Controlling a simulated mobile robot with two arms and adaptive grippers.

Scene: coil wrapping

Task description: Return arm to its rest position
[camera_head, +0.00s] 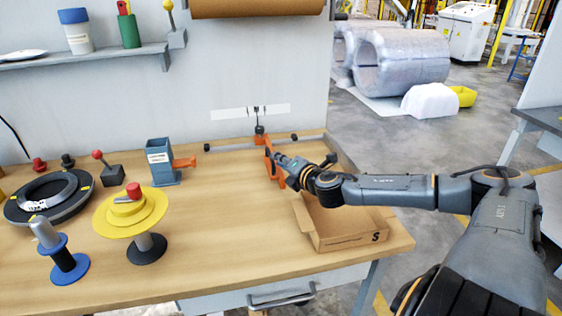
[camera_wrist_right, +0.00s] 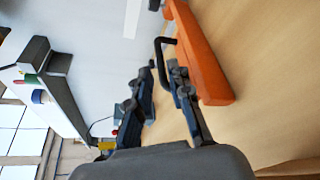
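My right arm comes in from the right in the head view. Its gripper (camera_head: 280,160) is over the back of the wooden table (camera_head: 220,240), close to an orange tool (camera_head: 268,150). In the right wrist view the two dark fingers (camera_wrist_right: 164,75) stand apart with bare wood visible between them, and I see nothing held. The orange bar (camera_wrist_right: 205,60) with a black hooked handle (camera_wrist_right: 162,48) lies right beside the fingertips; I cannot tell whether they touch. My left arm and gripper are not in view.
An open cardboard box (camera_head: 345,240) stands under my right forearm. A grey rod (camera_head: 230,147) lies at the back. A yellow spool (camera_head: 130,212), a blue-grey holder (camera_head: 162,162) and a dark coil (camera_head: 48,195) stand left. The table's middle front is clear.

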